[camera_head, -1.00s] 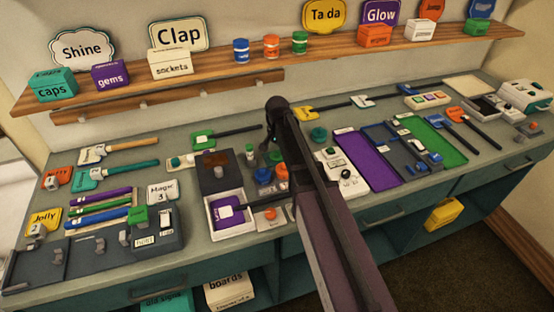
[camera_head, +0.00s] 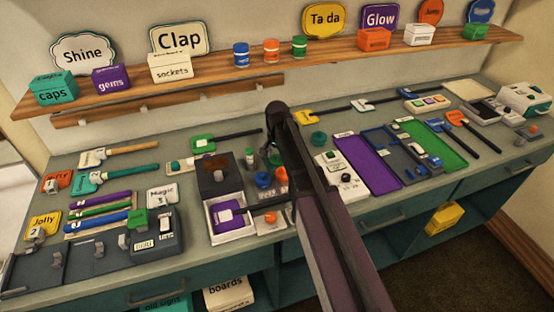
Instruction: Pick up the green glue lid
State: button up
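A dark green round piece (camera_head: 274,156) sits on the bench beside my arm's dark upper joint, partly hidden by it. A small pale bottle with a green top (camera_head: 249,154) stands just left of it. A teal-green round lid (camera_head: 318,138) lies to the right of the arm. I cannot tell for certain which of these is the glue lid. My arm rises from the bottom across the middle of the view. My gripper's fingers are not visible, apparently hidden behind the arm.
A blue lid (camera_head: 263,180) and an orange lid (camera_head: 281,175) lie close by the arm. A dark box (camera_head: 219,173) and a white tray (camera_head: 229,232) with a purple piece are at left. A purple mat (camera_head: 367,164) lies at right. The shelf (camera_head: 330,56) runs above the bench.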

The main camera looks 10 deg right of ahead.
aim_at(277, 155)
jog(key=shift+s, duration=0.1)
jog(key=shift+c, duration=0.3)
jog(key=shift+r+p, duration=0.45)
jog(key=shift+p, duration=0.1)
grip_shut()
notch_tip(277, 155, up, 9)
jog(key=p, duration=0.9)
